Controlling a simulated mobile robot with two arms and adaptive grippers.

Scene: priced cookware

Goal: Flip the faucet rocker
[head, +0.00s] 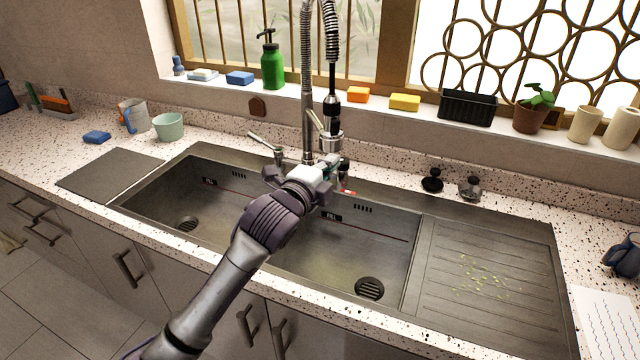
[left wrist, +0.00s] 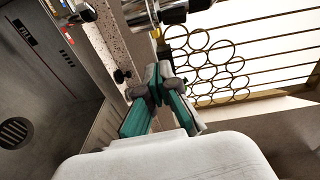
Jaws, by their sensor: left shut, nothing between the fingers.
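The faucet (head: 308,110) stands upright behind the double sink, with a spring neck and a black spray head (head: 331,106). Which part is the rocker is not clear. A small dark piece with a red end (head: 348,191) shows right beside my left gripper. My left gripper (head: 332,166) is at the faucet's base, in front of its lower body, and covers part of it. In the left wrist view its green-padded fingers (left wrist: 157,82) are shut and empty, below a chrome faucet part (left wrist: 182,8). Whether they touch the faucet cannot be told. My right gripper is out of view.
The sink has two basins and a ribbed drainboard (head: 490,280) on the right. A lever-like handle (head: 264,142) stands left of the faucet. Two small stoppers (head: 432,181) sit right of it. A green bottle (head: 271,64) and sponges line the sill.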

